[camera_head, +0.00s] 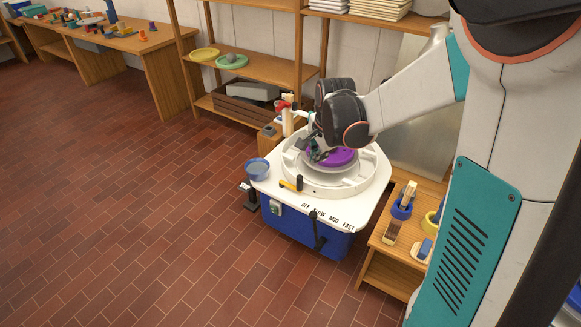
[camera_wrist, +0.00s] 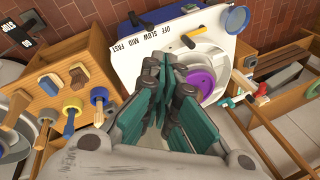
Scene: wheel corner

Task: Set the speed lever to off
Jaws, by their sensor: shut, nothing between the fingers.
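The pottery wheel (camera_head: 370,190) is a white-topped, blue-bodied machine with OFF, SLOW, MID and FAST printed along its front edge. The labels (camera_wrist: 158,36) also show in the wrist view, near the top. My gripper (camera_head: 313,150) is over the round wheel basin, behind the labels and apart from the lever. Its fingers (camera_wrist: 165,68) are shut and empty. A purple disc (camera_head: 340,157) lies in the basin, partly hidden by my gripper.
A wooden stand with tools (camera_head: 401,205) is close on the right. Shelves stand behind.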

